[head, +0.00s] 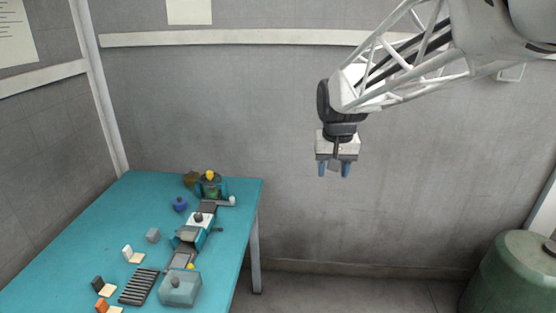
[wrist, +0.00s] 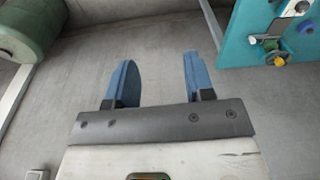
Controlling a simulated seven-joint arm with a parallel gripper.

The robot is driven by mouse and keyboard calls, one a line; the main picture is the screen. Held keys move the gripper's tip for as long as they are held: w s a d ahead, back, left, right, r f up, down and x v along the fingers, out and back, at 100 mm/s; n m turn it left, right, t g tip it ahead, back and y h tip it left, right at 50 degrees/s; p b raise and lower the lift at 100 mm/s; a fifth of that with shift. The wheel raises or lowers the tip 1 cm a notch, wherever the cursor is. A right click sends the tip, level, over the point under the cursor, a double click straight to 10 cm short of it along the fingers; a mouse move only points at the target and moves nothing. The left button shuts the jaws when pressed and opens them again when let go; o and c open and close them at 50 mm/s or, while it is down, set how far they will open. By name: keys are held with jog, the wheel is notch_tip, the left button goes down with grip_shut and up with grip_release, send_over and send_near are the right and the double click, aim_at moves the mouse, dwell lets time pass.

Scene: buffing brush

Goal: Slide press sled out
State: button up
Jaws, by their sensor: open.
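A press-like machine (head: 211,186) with a yellow top knob stands near the back of the teal table. A dark rail (head: 183,256) runs from it toward the front. A teal and white block with a dark knob (head: 198,219) sits along the rail; I take it to be the press sled, but it is too small to be certain. My gripper (head: 333,172) hangs in the air to the right of the table, fingers down, open and empty. In the wrist view its two blue fingers (wrist: 158,68) are apart with only grey floor between them.
The teal table (head: 90,235) also holds a blue-purple knob (head: 180,204), a grey cube (head: 153,235), a ribbed dark rack (head: 139,286), a translucent box (head: 180,288) and small stands at front left. A green drum (head: 513,272) stands at right. The floor between is clear.

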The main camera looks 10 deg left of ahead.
jog(key=w+a+f, duration=0.4)
jog(key=w+a, duration=0.4)
jog(key=w, duration=0.3)
jog(key=n+g, duration=0.1)
jog(key=g, duration=0.1)
send_over(232, 197)
jog(key=shift+h, duration=0.3)
notch_tip(232, 197, down, 21)
jog(key=shift+s+d+f, duration=0.15)
jog(key=shift+a+f, duration=0.3)
jog(key=shift+f, duration=0.1)
jog(key=shift+d+f, duration=0.15)
jog(key=shift+f, duration=3.65)
grip_shut()
